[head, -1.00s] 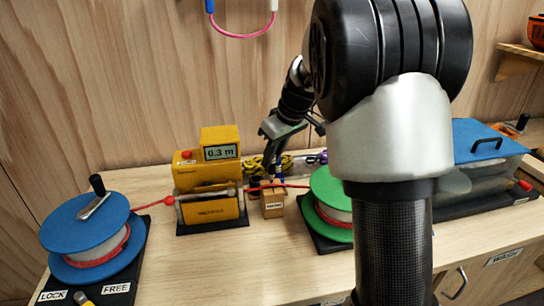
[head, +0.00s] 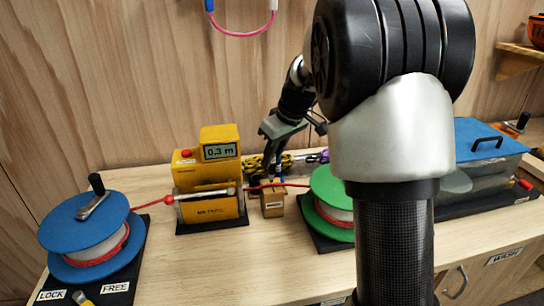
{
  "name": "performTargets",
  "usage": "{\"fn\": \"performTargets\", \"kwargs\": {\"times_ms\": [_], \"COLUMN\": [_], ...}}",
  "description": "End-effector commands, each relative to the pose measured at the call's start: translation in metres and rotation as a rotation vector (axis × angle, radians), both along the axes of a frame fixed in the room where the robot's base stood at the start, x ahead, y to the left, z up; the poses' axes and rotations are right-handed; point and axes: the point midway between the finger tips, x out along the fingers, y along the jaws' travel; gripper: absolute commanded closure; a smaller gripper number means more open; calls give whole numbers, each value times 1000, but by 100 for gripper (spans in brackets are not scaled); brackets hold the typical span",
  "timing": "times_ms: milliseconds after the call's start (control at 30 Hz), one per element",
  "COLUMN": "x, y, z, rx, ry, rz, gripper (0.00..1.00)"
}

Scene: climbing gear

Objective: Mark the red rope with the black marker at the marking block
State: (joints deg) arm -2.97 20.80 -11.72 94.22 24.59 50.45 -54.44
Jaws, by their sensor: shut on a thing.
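The red rope (head: 152,203) runs from the blue reel (head: 86,230) on the left, past the yellow meter (head: 206,178) reading 0.3 m, over the small wooden marking block (head: 273,205), to the green reel (head: 328,206). My gripper (head: 277,164) is above the block, pointing down and shut on a slim dark thing that I take for the black marker. The marker is mostly hidden by the fingers and too small to make out. I cannot tell whether its tip touches the rope.
A yellow rope coil (head: 252,163) lies behind the block. A clear bin with a blue lid (head: 488,140) stands at the right. My arm hides part of the green reel.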

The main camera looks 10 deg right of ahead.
Motion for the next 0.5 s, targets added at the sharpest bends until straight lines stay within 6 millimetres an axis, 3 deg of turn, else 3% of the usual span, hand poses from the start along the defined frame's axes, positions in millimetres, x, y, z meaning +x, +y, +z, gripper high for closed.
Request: {"fn": "performTargets", "kwargs": {"times_ms": [500], "x": [0], "y": [0], "z": [-7], "rx": [0], "ry": [0], "rz": [0], "gripper": [100]}}
